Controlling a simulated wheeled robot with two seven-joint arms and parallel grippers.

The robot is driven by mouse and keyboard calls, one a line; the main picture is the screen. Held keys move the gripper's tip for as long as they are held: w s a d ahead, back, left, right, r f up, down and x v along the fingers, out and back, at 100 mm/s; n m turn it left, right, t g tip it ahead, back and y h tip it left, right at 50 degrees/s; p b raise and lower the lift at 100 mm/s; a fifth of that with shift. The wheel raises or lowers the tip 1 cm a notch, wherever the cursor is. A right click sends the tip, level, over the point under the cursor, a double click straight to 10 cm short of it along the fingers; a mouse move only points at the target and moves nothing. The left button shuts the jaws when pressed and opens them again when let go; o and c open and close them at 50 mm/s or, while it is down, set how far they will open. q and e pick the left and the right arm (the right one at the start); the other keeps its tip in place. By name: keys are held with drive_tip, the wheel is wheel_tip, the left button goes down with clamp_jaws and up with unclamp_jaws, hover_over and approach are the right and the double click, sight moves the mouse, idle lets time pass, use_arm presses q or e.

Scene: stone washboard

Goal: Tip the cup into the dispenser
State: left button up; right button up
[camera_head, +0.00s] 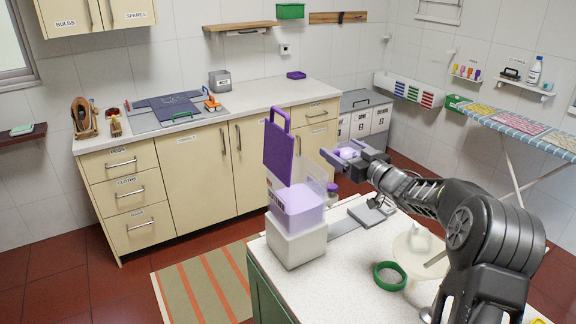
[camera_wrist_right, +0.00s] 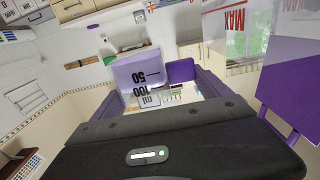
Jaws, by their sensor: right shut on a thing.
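The dispenser (camera_head: 298,208) stands on the near counter. It is a clear box with pale purple contents on a white base, and its purple lid (camera_head: 278,150) stands open. Its clear wall with a red MAX mark (camera_wrist_right: 236,30) and its purple lid (camera_wrist_right: 292,85) show at the right of the right wrist view. My right gripper (camera_head: 345,157) is shut on the cup, up and to the right of the dispenser and apart from it. The cup (camera_wrist_right: 143,78) is translucent pale purple with 50 and 100 ml marks; its tilt is unclear. My left gripper is out of view.
The counter (camera_head: 345,265) holds a green ring-shaped item (camera_head: 389,275), a grey flat item (camera_head: 371,212) and a round cream item (camera_head: 415,250) beside my right arm. A small purple-topped jar (camera_head: 332,192) stands close behind the dispenser. A striped rug (camera_head: 205,290) lies on the floor.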

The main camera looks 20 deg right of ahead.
sight(335, 152)
drive_tip(key=shift+w+f, duration=0.1)
drive_tip(key=shift+f, duration=0.05)
drive_tip(key=shift+a+r+n, duration=0.25)
drive_tip(key=shift+r+n, duration=0.05)
drive_tip(key=shift+r, duration=0.15)
drive_tip(key=shift+s+a+r+n, duration=0.2)
drive_tip(key=shift+a+r+n, duration=0.4)
drive_tip(key=shift+r, duration=0.1)
drive_tip(key=shift+s+a+r+n, duration=0.15)
drive_tip(key=shift+a+r+n, duration=0.1)
drive_tip(key=shift+a+n, duration=0.25)
drive_tip(key=shift+a+b, duration=0.15)
drive_tip(key=shift+b, duration=0.35)
drive_tip(key=shift+a+r+n, duration=0.15)
drive_tip(key=shift+a+n, duration=0.05)
drive_tip(key=shift+n, duration=0.2)
